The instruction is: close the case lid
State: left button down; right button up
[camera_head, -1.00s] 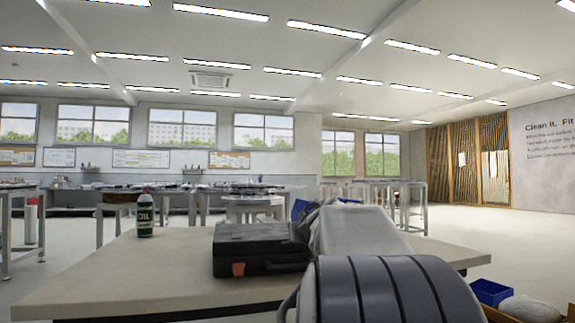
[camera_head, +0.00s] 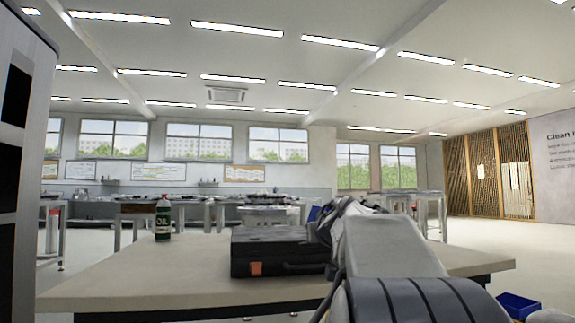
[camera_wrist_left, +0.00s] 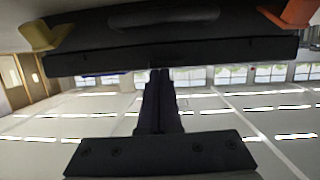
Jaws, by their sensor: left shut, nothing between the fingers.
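The black case (camera_head: 268,260) stands on the table, with an orange latch (camera_head: 256,268) and a handle on its front. Its lid looks down or nearly down; I cannot tell if it is fully shut. My grey arm covers the case's right part in the head view. In the left wrist view, which is upside down, the case (camera_wrist_left: 155,50) fills the top, with handle, orange latch (camera_wrist_left: 298,12) and a yellowish latch (camera_wrist_left: 42,35). My left gripper (camera_wrist_left: 160,76) is shut and empty, its fingertips close to the case edge; contact is unclear. My right gripper is not in view.
A green and white oil bottle (camera_head: 163,220) stands on the table (camera_head: 150,275) left of the case. The tabletop in front of the bottle is clear. A blue bin (camera_head: 518,305) is at the lower right.

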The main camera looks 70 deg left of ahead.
pick_arm(q)
jog(key=d+b, duration=0.2)
jog(key=d, duration=0.7)
jog(key=w+d+f+m+t+h, duration=0.2)
jog(key=w+d+f+m+h, duration=0.2)
jog(key=w+d+f, duration=0.45)
jog(key=w+d+f+m+t+h, duration=0.2)
jog(key=w+d+f+m+h, duration=0.25)
jog(key=w+f, duration=0.75)
jog(key=d+f+m+h, duration=0.3)
jog(key=d+f+m, duration=0.1)
jog(key=d+f, duration=1)
jog(key=s+d+f+m+g+h, duration=0.1)
jog(key=s+d+f+m+h, duration=0.15)
jog(key=d+f, duration=0.3)
jog(key=s+d+f+m+g+h, duration=0.1)
jog(key=s+d+f+g, duration=0.2)
jog(key=d, duration=0.4)
jog(key=s+d+r+m+g+p, duration=0.1)
jog(key=s+d+r+m+p, duration=0.3)
jog(key=s+d+r+p, duration=0.55)
jog(key=s+d+r+m+g+p, duration=0.1)
jog(key=s+d+r+m+p, duration=0.4)
jog(key=r+p, duration=0.5)
notch_tip(320, 180, up, 38)
jog(key=n+p, duration=0.1)
jog(key=p, duration=3.3)
jog(key=shift+s+d+h, duration=0.15)
jog(key=shift+s+h, duration=0.05)
jog(key=shift+h, duration=0.2)
